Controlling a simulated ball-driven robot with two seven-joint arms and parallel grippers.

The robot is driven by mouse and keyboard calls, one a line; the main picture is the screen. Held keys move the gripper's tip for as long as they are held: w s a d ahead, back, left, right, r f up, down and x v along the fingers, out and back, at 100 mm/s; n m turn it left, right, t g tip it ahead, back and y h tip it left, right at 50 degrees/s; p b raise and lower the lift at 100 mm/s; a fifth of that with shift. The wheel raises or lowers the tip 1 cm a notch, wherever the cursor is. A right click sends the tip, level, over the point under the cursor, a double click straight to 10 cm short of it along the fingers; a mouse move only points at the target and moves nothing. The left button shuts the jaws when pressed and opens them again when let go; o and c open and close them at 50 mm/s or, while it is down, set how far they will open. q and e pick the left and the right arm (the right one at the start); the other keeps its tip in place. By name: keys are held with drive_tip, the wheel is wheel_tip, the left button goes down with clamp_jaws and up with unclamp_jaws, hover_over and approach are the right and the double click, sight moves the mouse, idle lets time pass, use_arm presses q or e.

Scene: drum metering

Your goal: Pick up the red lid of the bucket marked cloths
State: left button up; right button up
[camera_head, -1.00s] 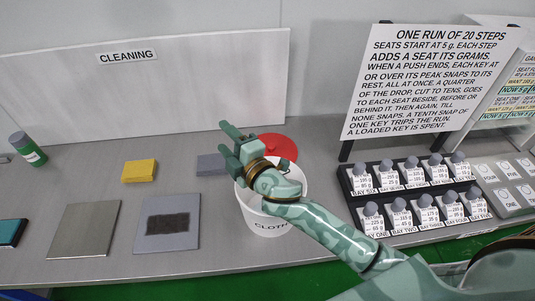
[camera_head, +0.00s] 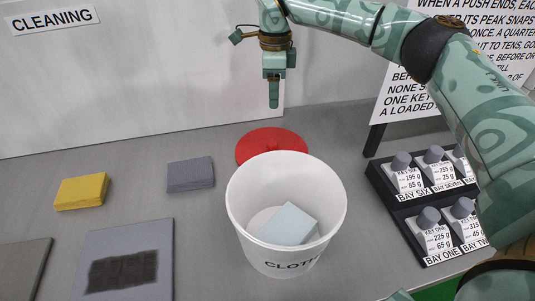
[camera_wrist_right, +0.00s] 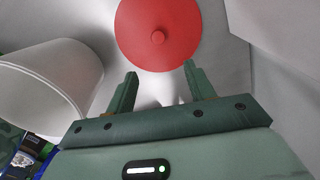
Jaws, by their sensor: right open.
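The red lid (camera_head: 262,145) lies flat on the grey counter, just behind the white bucket marked cloths (camera_head: 250,233). The bucket is open and holds a light blue cloth (camera_head: 290,223). My left gripper is not in view.
A yellow block (camera_head: 82,192) and a grey block (camera_head: 190,175) lie left of the bucket. A grey board with a dark patch (camera_head: 122,270) is at front left. The key rack (camera_head: 405,215) stands to the right. A white panel (camera_head: 120,80) rises behind.

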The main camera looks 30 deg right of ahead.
drive_tip(key=b, duration=0.3)
hover_over(271, 142)
drive_tip(key=f, duration=1)
drive_tip(key=shift+d, duration=0.25)
drive_tip(key=f+b, duration=0.1)
drive_tip(key=f, duration=0.1)
drive_tip(key=f+b, duration=0.1)
drive_tip(key=f, duration=0.2)
drive_tip(key=shift+a+f, duration=0.2)
drive_tip(key=shift+f, duration=0.1)
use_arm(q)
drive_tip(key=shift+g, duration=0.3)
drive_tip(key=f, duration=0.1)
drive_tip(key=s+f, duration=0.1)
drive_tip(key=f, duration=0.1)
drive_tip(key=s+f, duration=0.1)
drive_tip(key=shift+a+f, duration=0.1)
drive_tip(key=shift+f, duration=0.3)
use_arm(e)
drive_tip(key=shift+r, duration=0.1)
drive_tip(key=shift+c, duration=0.3)
clamp_jaws()
